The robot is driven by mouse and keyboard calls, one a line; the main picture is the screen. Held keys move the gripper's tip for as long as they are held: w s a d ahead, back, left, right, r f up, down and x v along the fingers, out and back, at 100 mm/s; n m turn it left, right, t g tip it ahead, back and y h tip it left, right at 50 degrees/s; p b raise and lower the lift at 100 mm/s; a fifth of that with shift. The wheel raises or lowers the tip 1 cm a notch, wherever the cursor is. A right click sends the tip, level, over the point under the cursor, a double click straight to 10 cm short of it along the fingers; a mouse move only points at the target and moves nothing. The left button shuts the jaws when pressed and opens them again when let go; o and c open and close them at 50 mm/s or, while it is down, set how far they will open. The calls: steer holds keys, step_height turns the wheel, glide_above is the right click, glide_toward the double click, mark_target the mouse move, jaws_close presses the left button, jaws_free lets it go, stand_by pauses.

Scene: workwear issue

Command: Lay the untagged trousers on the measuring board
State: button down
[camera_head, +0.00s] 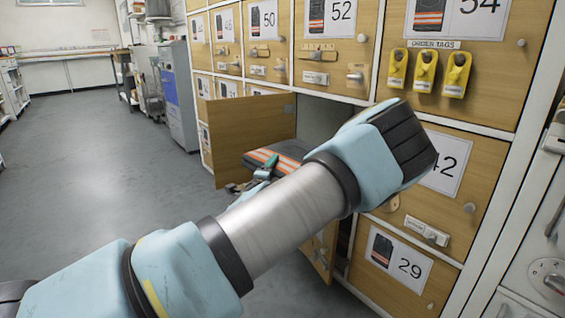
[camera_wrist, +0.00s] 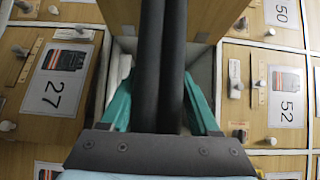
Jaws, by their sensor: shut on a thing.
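My gripper (camera_head: 266,169) is at the mouth of an open locker, partly hidden behind my arm in the head view. Its teal fingers are shut on dark folded trousers (camera_head: 289,151) with an orange and pale stripe. In the wrist view the trousers (camera_wrist: 163,60) stand edge-on as dark folds between the fingers of my gripper (camera_wrist: 158,100). I see no tag on the visible part of them; much is hidden. The measuring board is not in view.
The open locker's wooden door (camera_head: 240,132) stands out to the left of my gripper. A lower door (camera_head: 319,252) is also ajar. Closed numbered lockers surround the opening. Yellow order tags (camera_head: 425,72) hang at upper right. The grey floor (camera_head: 110,150) at left is clear.

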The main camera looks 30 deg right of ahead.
steer(key=s+a+f+n+t+y, duration=0.1)
steer(key=a+f+y, duration=0.3)
steer(key=a, duration=1)
steer(key=s+a+f+n+t+y, duration=0.2)
steer(key=s+a+f+n+y, duration=0.2)
steer(key=a+f, duration=0.4)
steer(key=s+a+f+n+t+y, duration=0.1)
steer(key=a+f, duration=0.6)
steer(key=a, duration=1.4)
steer(key=s+n+y, duration=0.1)
steer(key=n+y, duration=0.1)
steer(key=shift+s+a+y, duration=0.2)
steer(key=shift+a+y, duration=0.1)
steer(key=shift+y, duration=0.1)
